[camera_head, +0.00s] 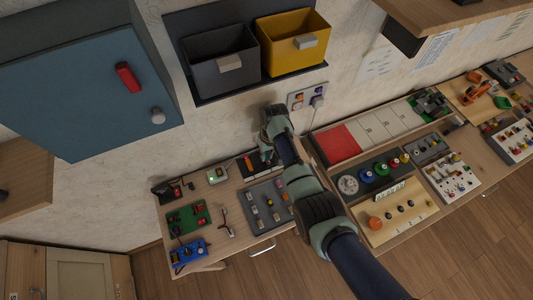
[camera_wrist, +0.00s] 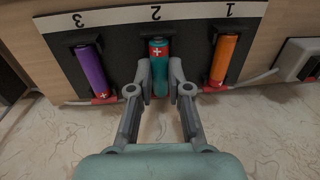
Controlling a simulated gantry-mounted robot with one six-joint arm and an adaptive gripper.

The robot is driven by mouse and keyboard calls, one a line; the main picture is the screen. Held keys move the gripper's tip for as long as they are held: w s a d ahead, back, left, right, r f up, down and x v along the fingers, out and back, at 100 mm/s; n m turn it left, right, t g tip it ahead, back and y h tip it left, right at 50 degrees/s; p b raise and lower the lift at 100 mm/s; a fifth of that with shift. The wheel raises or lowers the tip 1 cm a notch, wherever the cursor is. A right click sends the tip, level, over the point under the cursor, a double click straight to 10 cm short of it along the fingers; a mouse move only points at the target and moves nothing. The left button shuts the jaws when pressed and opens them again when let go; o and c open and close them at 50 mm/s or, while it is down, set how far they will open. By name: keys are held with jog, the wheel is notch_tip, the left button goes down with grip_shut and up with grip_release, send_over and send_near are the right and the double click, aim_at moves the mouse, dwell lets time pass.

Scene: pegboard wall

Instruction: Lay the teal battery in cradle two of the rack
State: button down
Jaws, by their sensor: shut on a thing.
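The teal battery (camera_wrist: 159,58) is between my gripper's fingertips in the wrist view, its red end with a white plus pointing up in the picture. My gripper (camera_wrist: 160,80) is shut on it. The battery is at the slot marked 2 of the dark rack (camera_wrist: 125,66), in line with that cradle; whether it rests fully on the cradle floor I cannot tell. A purple battery (camera_wrist: 91,70) lies in cradle three and an orange battery (camera_wrist: 223,60) in cradle one. In the head view my gripper (camera_head: 268,155) is over the rack (camera_head: 245,163), and the arm hides most of it.
Red-ended leads run beside the outer cradles. A grey tray of small parts (camera_head: 250,203), a green circuit board (camera_head: 188,218) and a blue device (camera_head: 188,254) are on the bench nearby. Grey (camera_head: 220,58) and yellow (camera_head: 293,42) bins hang on the wall above.

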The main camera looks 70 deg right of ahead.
jog(key=shift+f, duration=0.3)
jog(key=c, duration=1)
grip_release()
jog(key=shift+r, duration=0.1)
notch_tip(320, 180, up, 5)
jog(key=p, duration=0.5)
